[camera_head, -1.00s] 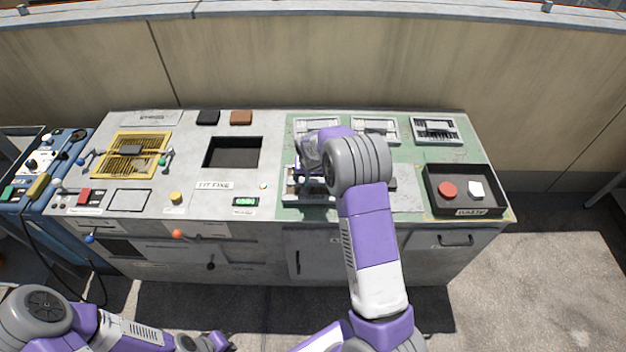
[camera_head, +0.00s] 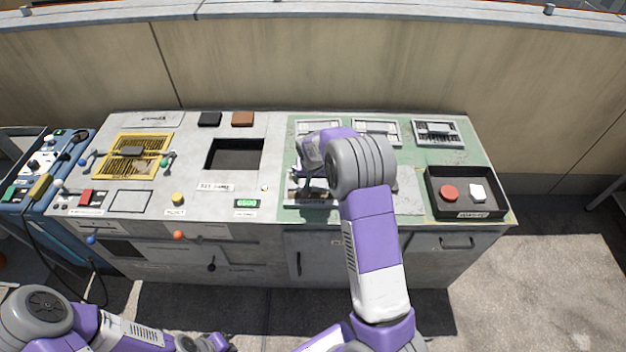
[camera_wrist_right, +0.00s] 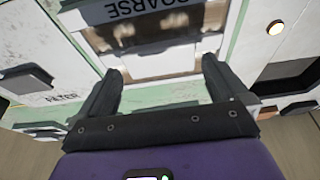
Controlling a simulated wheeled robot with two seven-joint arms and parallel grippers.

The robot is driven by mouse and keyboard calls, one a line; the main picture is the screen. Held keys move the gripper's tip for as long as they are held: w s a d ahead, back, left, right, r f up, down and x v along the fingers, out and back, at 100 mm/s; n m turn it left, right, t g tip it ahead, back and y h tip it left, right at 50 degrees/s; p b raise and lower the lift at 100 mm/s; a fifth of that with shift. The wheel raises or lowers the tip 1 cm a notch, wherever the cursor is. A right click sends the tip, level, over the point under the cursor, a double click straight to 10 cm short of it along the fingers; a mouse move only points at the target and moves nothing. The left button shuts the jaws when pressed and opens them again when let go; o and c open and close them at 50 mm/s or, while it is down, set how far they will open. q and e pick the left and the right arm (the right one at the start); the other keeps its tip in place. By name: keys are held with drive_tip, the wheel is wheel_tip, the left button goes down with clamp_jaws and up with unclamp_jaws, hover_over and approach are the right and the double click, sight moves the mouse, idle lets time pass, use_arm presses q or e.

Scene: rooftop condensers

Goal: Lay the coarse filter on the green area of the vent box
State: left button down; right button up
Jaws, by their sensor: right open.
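In the head view my right gripper (camera_head: 312,178) is low over the green area. My left gripper (camera_head: 212,343) is at the bottom edge, its jaws unclear.
Several framed panels, one of them dark-slatted (camera_head: 437,132), line the back of the green area. A black tray (camera_head: 465,212) with a red and a white piece stands at right. A dark recess (camera_head: 234,154) and a yellow grille (camera_head: 153,143) are to the left.

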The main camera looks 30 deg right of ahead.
drive_tip(key=p+v, duration=0.1)
drive_tip(key=v, duration=0.8)
drive_tip(key=shift+r+p, duration=0.3)
drive_tip(key=shift+p, duration=0.1)
drive_tip(key=shift+s, duration=0.1)
